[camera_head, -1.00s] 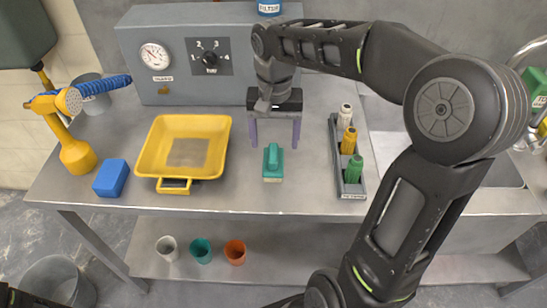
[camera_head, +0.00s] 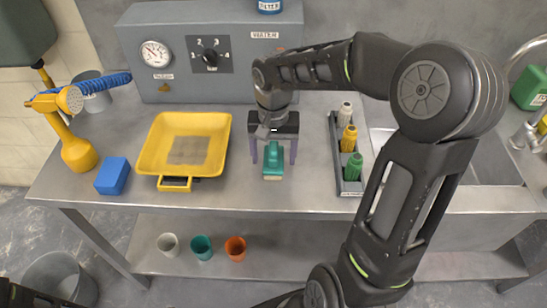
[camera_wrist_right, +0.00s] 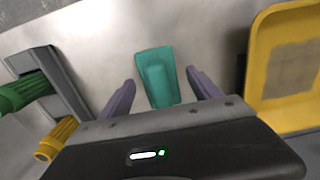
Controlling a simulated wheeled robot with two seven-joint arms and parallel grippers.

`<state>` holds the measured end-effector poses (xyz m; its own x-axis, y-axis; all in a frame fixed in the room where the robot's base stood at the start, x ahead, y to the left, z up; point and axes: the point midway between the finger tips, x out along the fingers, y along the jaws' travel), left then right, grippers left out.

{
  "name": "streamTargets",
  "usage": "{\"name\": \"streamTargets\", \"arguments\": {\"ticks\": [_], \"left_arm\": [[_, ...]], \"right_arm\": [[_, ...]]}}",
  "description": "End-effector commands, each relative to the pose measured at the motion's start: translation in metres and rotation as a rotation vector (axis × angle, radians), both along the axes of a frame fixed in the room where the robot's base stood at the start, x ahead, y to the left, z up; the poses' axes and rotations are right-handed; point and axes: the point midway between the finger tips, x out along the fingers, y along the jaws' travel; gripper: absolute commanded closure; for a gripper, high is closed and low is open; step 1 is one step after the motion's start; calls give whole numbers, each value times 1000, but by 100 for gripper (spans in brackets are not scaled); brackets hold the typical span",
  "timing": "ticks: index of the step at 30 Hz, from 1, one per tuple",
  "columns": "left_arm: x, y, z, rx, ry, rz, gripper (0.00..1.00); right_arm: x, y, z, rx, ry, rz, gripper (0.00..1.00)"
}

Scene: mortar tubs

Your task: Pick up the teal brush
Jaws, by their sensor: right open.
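The teal brush (camera_head: 272,159) lies on the grey bench, right of the yellow tray, with its pale bristle edge toward the front. My right gripper (camera_head: 273,160) is open above it, with one purple finger on each side and a gap on both sides. In the right wrist view the teal brush (camera_wrist_right: 158,80) lies between the two spread fingers of the gripper (camera_wrist_right: 160,88), extending beyond their tips. Whether the fingers reach down to its height is hard to tell. My left gripper does not show.
The yellow tray (camera_head: 222,152) is left of the brush. A grey rack (camera_head: 336,150) with white, yellow and green-capped bottles stands to the right. A blue block (camera_head: 112,176) and yellow sprayer (camera_head: 78,152) are at the left. A grey control box (camera_head: 260,85) stands behind.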

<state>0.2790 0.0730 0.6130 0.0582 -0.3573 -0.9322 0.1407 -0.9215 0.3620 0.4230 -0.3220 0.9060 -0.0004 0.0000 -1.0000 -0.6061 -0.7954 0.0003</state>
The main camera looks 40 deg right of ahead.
Motion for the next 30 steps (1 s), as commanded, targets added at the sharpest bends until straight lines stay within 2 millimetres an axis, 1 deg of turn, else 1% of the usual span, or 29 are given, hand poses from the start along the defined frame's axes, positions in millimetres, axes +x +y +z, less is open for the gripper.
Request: {"name": "streamTargets", "arguments": {"ticks": [1,4,21,23,30], "left_arm": [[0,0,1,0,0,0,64],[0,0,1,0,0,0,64],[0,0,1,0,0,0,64],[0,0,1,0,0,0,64],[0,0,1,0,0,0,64]], "right_arm": [[-1,0,-6,1,3,0,27],[0,1,-11,1,1,1,27],[0,0,-11,1,-1,1,27],[0,0,-11,1,-1,1,31],[0,0,-11,1,-1,1,51]]}}
